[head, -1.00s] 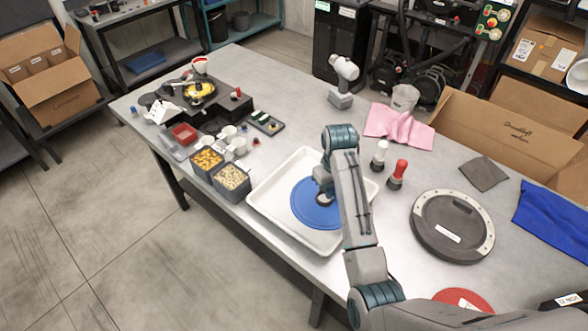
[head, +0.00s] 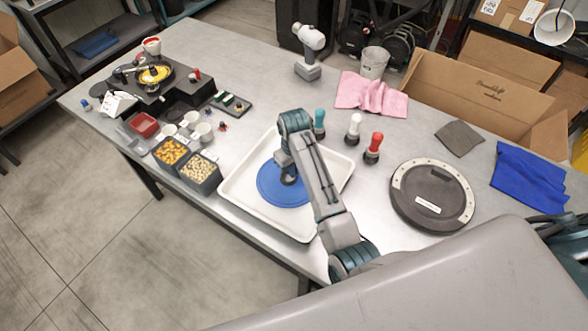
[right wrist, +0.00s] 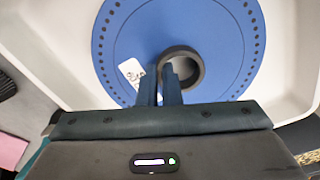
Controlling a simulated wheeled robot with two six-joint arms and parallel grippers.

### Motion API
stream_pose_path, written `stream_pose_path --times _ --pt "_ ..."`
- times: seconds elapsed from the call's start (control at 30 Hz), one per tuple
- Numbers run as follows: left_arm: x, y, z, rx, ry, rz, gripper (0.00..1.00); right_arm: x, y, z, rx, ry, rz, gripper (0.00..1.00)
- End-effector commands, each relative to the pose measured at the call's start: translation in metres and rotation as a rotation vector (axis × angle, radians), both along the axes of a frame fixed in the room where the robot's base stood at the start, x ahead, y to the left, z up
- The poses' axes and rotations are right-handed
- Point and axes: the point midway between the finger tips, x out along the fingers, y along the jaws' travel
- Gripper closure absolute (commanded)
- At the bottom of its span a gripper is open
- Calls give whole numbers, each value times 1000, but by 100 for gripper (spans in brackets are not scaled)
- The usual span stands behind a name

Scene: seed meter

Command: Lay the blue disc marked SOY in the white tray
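The blue disc (head: 270,187) lies flat inside the white tray (head: 234,192), within its walls. In the right wrist view the disc (right wrist: 225,35) shows a ring of small holes near its edge, a dark raised hub ring and a white label whose writing I cannot read. The tray floor (right wrist: 60,55) shows around it. My right gripper (head: 289,178) is low over the disc's middle. In the right wrist view its fingers (right wrist: 160,80) are close together, with the left wall of the hub ring between them. My left gripper is not in view.
Bins of yellow and pale pieces (head: 200,172) stand left of the tray. Teal, white and red-topped (head: 373,150) bottles stand close behind it on the right. A round dark plate (head: 425,212) lies farther right, and a pink cloth (head: 370,95) behind.

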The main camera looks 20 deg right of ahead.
Motion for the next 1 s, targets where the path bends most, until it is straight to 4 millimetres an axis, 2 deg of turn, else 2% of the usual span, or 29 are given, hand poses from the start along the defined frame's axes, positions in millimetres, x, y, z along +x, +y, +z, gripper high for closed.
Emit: stream_pose_path --times 0.13,0.47,0.6,0.87,1.0 --pt "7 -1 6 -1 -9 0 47 0 0 -12 0 1 -1 100" --pt "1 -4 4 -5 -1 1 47 0 0 -16 -1 -1 0 100" --pt "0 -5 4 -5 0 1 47 0 0 -16 -1 -1 0 74" --pt "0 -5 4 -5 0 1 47 0 0 -15 -1 -1 0 74" --pt "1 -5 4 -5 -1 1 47 5 0 -6 0 -2 0 74"
